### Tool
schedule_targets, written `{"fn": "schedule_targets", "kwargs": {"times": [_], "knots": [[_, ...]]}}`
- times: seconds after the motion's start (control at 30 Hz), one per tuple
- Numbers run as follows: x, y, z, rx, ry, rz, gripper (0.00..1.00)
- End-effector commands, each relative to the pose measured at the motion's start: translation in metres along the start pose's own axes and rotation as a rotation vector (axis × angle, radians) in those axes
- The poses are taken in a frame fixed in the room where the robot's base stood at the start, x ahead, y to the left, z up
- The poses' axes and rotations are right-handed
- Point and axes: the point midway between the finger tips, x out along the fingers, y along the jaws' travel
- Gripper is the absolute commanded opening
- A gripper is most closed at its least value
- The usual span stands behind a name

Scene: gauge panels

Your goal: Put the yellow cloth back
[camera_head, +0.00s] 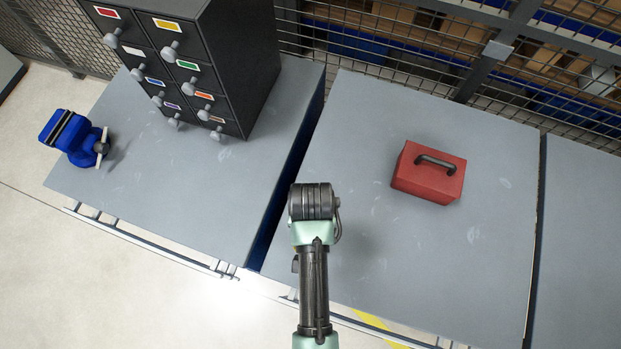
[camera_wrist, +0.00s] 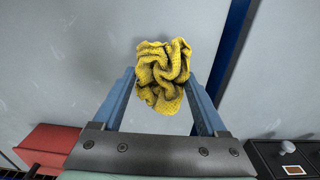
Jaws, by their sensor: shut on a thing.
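The yellow cloth (camera_wrist: 163,75) is crumpled and sits between the two blue fingers of my gripper (camera_wrist: 163,95) in the wrist view. My gripper is shut on it, above the grey bench top. In the head view my arm reaches up from the bottom to the gap between two benches. The gripper's fingers and the cloth are hidden behind the arm there. A black cabinet (camera_head: 205,60) of small drawers stands on the left bench. Its drawers have grey knobs and coloured labels: red, yellow, white, green, blue, orange and others. All drawers in sight look shut.
A red toolbox (camera_head: 428,173) with a black handle sits on the middle bench (camera_head: 330,150). A blue vise (camera_head: 75,138) is at the left edge of the left bench (camera_head: 140,185). A mesh fence (camera_head: 390,45) runs behind. Both bench tops have clear room.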

Motion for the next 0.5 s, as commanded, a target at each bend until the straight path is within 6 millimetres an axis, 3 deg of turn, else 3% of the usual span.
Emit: {"fn": "schedule_targets", "kwargs": {"times": [0.3, 0.5], "knots": [[0.039, -0.001, 0.000, 0.000, -0.001, 0.000, 0.31], [0.042, -0.001, 0.000, 0.000, 0.001, 0.000, 0.31]]}}
